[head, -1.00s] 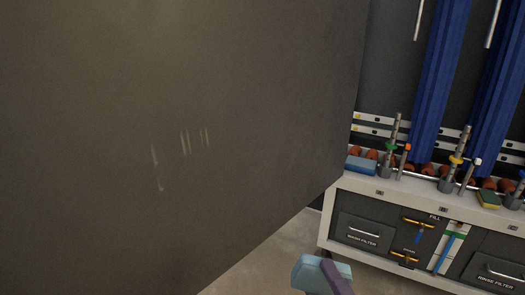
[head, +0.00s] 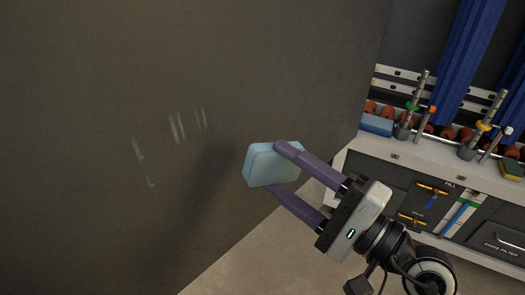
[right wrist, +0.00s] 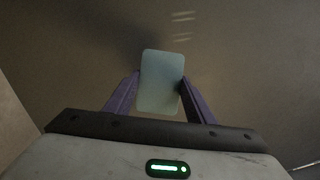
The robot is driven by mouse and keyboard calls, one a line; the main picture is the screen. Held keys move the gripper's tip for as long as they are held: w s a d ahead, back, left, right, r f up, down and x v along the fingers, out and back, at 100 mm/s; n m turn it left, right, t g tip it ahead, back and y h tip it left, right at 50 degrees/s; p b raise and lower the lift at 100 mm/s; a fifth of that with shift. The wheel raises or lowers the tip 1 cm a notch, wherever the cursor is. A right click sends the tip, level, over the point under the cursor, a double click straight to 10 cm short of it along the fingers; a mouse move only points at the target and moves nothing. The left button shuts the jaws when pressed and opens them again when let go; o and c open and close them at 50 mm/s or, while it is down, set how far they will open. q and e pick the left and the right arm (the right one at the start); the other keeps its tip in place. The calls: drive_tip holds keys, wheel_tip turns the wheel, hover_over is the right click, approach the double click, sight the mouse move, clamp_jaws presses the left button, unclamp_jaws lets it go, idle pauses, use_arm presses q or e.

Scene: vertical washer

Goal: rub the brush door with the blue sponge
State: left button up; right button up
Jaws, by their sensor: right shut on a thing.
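A light blue sponge (head: 262,166) is held between the purple fingers of my right gripper (head: 281,168), which is shut on it. In the head view the sponge is in front of the large dark door panel (head: 90,90), right of several pale streak marks (head: 178,127). In the right wrist view the sponge (right wrist: 162,82) sits between the fingers, with the door behind it and pale marks (right wrist: 182,27) above it. I cannot tell whether the sponge touches the door. My left gripper is not in view.
A washer with a light countertop (head: 425,162) stands at the right, with valves and drawers. Another blue sponge (head: 376,124) and a yellow-green sponge (head: 512,170) lie on it. Blue brush columns (head: 470,60) hang behind. Bare floor (head: 270,245) shows below the door.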

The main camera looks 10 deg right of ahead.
sight(257, 155)
drive_tip(key=a+r+n+g+y, duration=0.1)
drive_tip(key=r+g, duration=0.1)
drive_tip(key=s+a+r+n+g+y+p, duration=0.1)
drive_tip(key=a+r+n+g+y, duration=0.1)
drive_tip(key=shift+s+a+r, duration=0.1)
drive_tip(key=shift+s+r, duration=0.05)
drive_tip(key=shift+s+a+r+n+g+y, duration=0.4)
drive_tip(key=shift+r+n+g+y, duration=0.2)
drive_tip(key=shift+g, duration=0.2)
drive_tip(key=shift+w+a+r+p, duration=0.1)
drive_tip(key=shift+w+a+p, duration=0.2)
drive_tip(key=shift+p, duration=0.25)
drive_tip(key=shift+w+a+p, duration=0.65)
drive_tip(key=shift+w+a, duration=0.15)
drive_tip(key=shift+w, duration=0.25)
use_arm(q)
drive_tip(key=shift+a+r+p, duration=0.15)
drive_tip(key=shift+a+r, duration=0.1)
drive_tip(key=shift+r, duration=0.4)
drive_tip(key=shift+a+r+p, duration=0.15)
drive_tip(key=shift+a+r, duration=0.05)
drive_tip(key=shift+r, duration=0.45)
use_arm(e)
drive_tip(key=shift+w+a, duration=0.75)
drive_tip(key=shift+w, duration=0.15)
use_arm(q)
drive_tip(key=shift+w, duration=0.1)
use_arm(e)
drive_tip(key=shift+w+a, duration=0.6)
drive_tip(key=shift+w, duration=0.15)
